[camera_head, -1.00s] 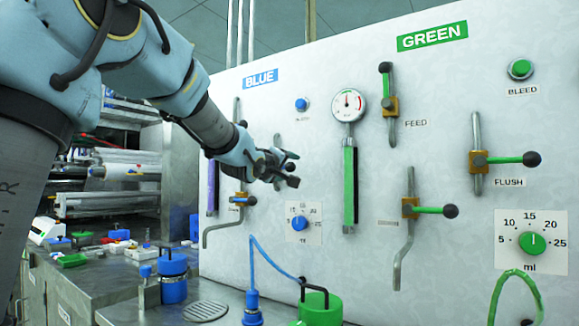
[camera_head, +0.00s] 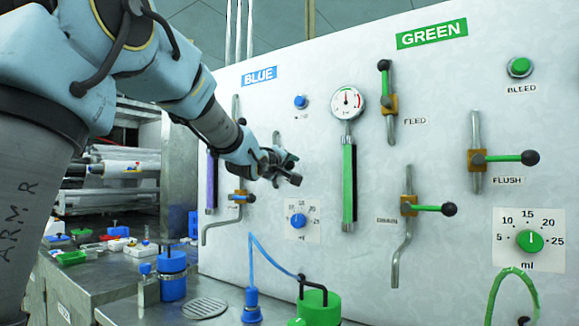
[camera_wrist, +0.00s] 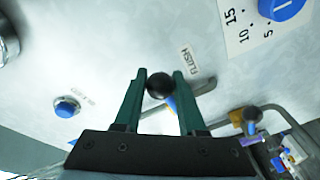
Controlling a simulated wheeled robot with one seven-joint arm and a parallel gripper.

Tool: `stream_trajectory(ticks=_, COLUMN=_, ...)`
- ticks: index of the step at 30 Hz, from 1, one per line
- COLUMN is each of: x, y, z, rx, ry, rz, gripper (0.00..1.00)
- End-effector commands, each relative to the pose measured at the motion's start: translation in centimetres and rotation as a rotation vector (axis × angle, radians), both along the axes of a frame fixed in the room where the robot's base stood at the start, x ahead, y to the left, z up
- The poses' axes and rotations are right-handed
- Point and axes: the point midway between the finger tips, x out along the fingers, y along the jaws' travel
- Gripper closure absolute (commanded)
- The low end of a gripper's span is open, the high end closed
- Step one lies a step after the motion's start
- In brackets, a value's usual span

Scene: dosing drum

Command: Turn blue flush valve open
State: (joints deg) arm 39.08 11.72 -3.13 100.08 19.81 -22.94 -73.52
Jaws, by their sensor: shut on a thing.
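The blue flush valve's black knob (camera_wrist: 159,86) is between the two green fingers of my gripper (camera_wrist: 160,74) in the wrist view. My gripper is shut on this knob. A short piece of the blue lever (camera_wrist: 171,103) shows beside the right finger, in front of the valve's grey pipe (camera_wrist: 203,88). The FLUSH label (camera_wrist: 188,62) is just above the right finger. In the head view my gripper (camera_head: 292,168) is at the panel under the BLUE sign (camera_head: 259,76). It hides most of the flush valve; only the pipe top (camera_head: 276,138) shows.
The blue drain valve (camera_head: 240,197) is at the lower left of my gripper, and its black knob (camera_wrist: 252,113) is close by in the wrist view. The blue dial (camera_head: 298,220) is below, and the blue bleed button (camera_head: 301,102) above. A green-filled gauge (camera_head: 349,185) stands to the right.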

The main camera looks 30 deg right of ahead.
Motion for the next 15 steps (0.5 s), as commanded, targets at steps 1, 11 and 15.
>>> stream_trajectory(ticks=1, x=0.00, y=0.01, z=-0.02, rx=0.000, ry=0.000, rz=0.000, gripper=0.92)
stream_trajectory(ticks=11, x=0.01, y=0.02, z=-0.02, rx=0.001, ry=0.001, rz=0.001, gripper=1.00)
stream_trajectory(ticks=15, x=0.01, y=0.02, z=-0.03, rx=0.001, ry=0.001, rz=0.001, gripper=1.00)
